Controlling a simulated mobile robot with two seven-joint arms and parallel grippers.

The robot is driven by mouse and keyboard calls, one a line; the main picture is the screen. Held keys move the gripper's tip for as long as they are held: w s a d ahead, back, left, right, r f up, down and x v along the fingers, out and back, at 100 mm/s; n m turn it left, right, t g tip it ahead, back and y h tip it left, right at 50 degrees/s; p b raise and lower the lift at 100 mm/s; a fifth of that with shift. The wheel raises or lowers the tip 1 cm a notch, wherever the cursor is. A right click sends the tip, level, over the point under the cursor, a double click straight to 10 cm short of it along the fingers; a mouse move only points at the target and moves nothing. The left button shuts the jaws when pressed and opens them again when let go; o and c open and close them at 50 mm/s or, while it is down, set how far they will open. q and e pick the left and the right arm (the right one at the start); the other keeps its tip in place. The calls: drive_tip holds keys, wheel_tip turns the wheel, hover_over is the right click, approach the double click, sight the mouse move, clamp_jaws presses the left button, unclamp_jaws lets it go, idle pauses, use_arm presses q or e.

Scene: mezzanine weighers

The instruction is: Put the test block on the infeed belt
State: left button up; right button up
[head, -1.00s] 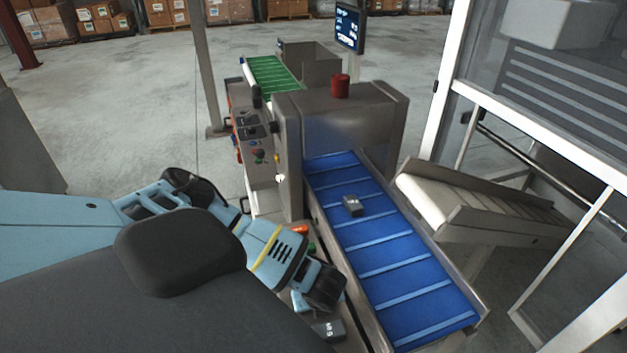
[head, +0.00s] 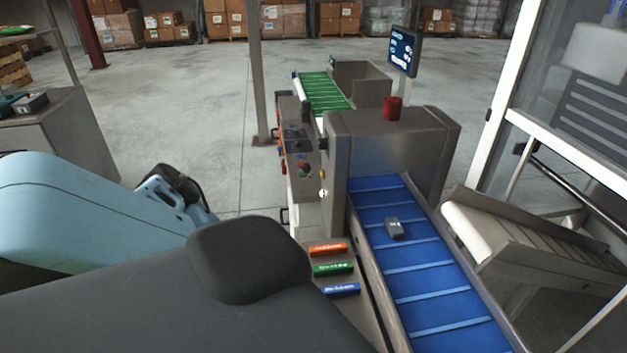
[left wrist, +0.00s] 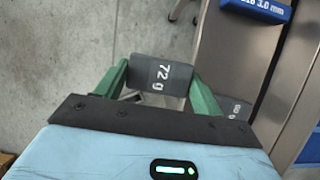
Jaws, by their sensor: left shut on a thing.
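A dark grey block marked 72 g (left wrist: 160,72) is held between the green fingers of my left gripper (left wrist: 158,84) in the left wrist view. The gripper is shut on it, over grey floor beside a metal ledge. The blue infeed belt (head: 428,283) slopes up to the metal weigher housing (head: 385,150). A small dark grey block (head: 394,228) lies on this belt. My right gripper is not in view.
Orange (head: 328,249), green (head: 333,269) and blue (head: 341,289) bars lie on the ledge left of the belt. Another grey block (left wrist: 236,108) is partly hidden behind a finger. A roller chute (head: 530,240) stands right of the belt. The belt's lower part is clear.

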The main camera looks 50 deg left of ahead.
use_arm(q)
drive_tip(key=shift+s+a+r, duration=0.1)
drive_tip(key=shift+s+a, duration=0.1)
drive_tip(key=shift+s, duration=0.6)
drive_tip(key=shift+w, duration=0.1)
